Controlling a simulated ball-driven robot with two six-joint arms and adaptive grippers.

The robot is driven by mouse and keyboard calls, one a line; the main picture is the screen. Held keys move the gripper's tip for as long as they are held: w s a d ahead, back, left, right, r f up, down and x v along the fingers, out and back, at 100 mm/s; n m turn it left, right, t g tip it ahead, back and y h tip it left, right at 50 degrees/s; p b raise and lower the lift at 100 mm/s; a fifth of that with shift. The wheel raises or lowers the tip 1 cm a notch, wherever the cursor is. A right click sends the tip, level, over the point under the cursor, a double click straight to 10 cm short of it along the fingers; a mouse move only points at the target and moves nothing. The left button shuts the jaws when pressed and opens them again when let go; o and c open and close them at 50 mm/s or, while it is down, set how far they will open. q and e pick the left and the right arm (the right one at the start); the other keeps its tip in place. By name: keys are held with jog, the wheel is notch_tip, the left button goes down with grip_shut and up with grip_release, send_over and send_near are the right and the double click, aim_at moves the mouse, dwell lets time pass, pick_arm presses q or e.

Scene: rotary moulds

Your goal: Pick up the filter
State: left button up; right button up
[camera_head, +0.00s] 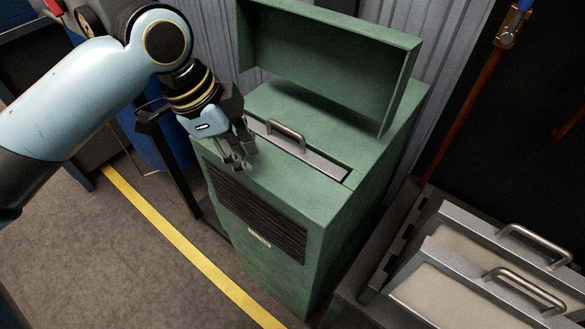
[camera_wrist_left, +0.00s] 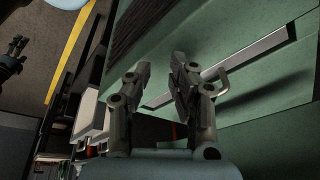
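A filter with a flat grey metal top and a bent handle (camera_head: 286,135) sits in a slot in the top of a green cabinet (camera_head: 280,201). The filter's top strip (camera_wrist_left: 245,55) and handle also show in the left wrist view, beyond the fingers. My left gripper (camera_head: 238,160) is above the cabinet's front top edge, to the left of the handle. Its two fingers (camera_wrist_left: 161,72) are apart with nothing between them. The filter's body is hidden inside the cabinet. My right gripper (camera_wrist_left: 17,45) shows small at the left edge of the left wrist view, its fingers apart and empty.
The cabinet's green lid (camera_head: 325,62) stands open behind the slot. Two more framed panels with handles (camera_head: 522,288) lie at the lower right. A copper pipe (camera_head: 470,110) with a valve runs at the right. A yellow line (camera_head: 190,252) crosses the floor on the left.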

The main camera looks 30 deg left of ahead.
aim_at(286, 128)
pick_arm(q)
jog(key=w+a+r+m+g+h, duration=0.1)
jog(key=w+a+r+m+h, duration=0.1)
jog(key=w+r+m, duration=0.6)
jog(key=shift+m, duration=0.3)
jog(key=x, duration=0.5)
jog(key=p+x, duration=0.1)
jog(key=x, duration=0.5)
jog(key=shift+w+d+r, duration=0.1)
jog(key=shift+r, duration=0.05)
grip_shut()
